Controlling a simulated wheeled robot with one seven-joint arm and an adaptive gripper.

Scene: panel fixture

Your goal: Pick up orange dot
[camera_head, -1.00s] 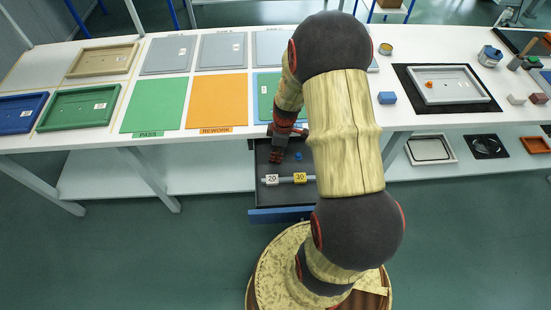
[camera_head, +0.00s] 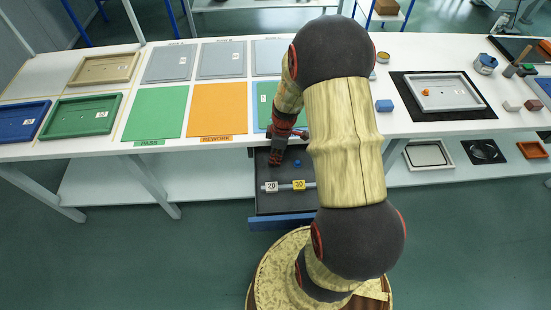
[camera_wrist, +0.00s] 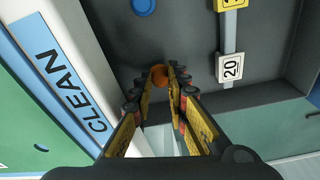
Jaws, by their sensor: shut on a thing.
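The orange dot (camera_wrist: 159,76) is a small round orange piece in the wrist view, between the tips of my gripper (camera_wrist: 166,72). The fingers are shut on it, over the dark floor of an open drawer (camera_wrist: 185,30). In the head view my gripper (camera_head: 275,160) reaches into the back left of this drawer (camera_head: 262,207), and the orange dot is hidden there. I cannot tell whether the dot touches the drawer floor. A blue dot (camera_head: 297,162) lies in the drawer to the right of my gripper; it also shows in the wrist view (camera_wrist: 143,6).
A rail with tags 20 (camera_head: 271,186) and 30 (camera_head: 299,185) crosses the drawer. The table edge with a CLEAN label (camera_wrist: 68,75) is close beside my gripper. Green (camera_head: 157,112) and orange (camera_head: 217,108) mats and a grey tray (camera_head: 447,105) lie on the table.

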